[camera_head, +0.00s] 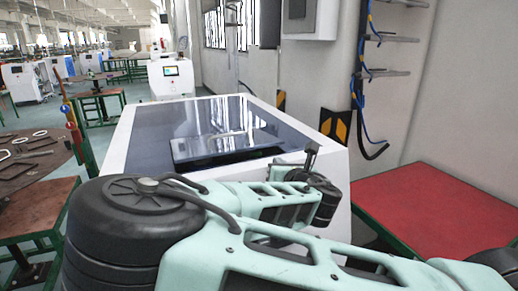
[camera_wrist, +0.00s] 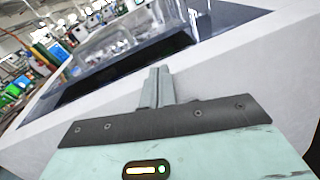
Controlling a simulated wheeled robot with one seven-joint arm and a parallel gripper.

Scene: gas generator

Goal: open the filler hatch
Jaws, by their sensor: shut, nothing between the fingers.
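The gas generator (camera_head: 131,135) is a white cabinet with a large glossy dark panel (camera_head: 215,118) on top. A darker black rectangle (camera_head: 200,152) shows at the panel's near edge. The panel's reflections make it unclear which part is the filler hatch or whether it is raised. In the wrist view, my gripper (camera_wrist: 158,72) is shut and empty, its fingers together over the white rim (camera_wrist: 215,75), just short of the black area (camera_wrist: 125,70). I cannot tell whether the fingertips touch anything. My arm hides the cabinet's near side in the head view.
A red-topped table (camera_head: 430,205) stands to the right by the wall. Blue cables (camera_head: 362,110) hang on the wall. A round brown table (camera_head: 35,165) stands at the left. Another white machine (camera_head: 171,76) stands behind the cabinet.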

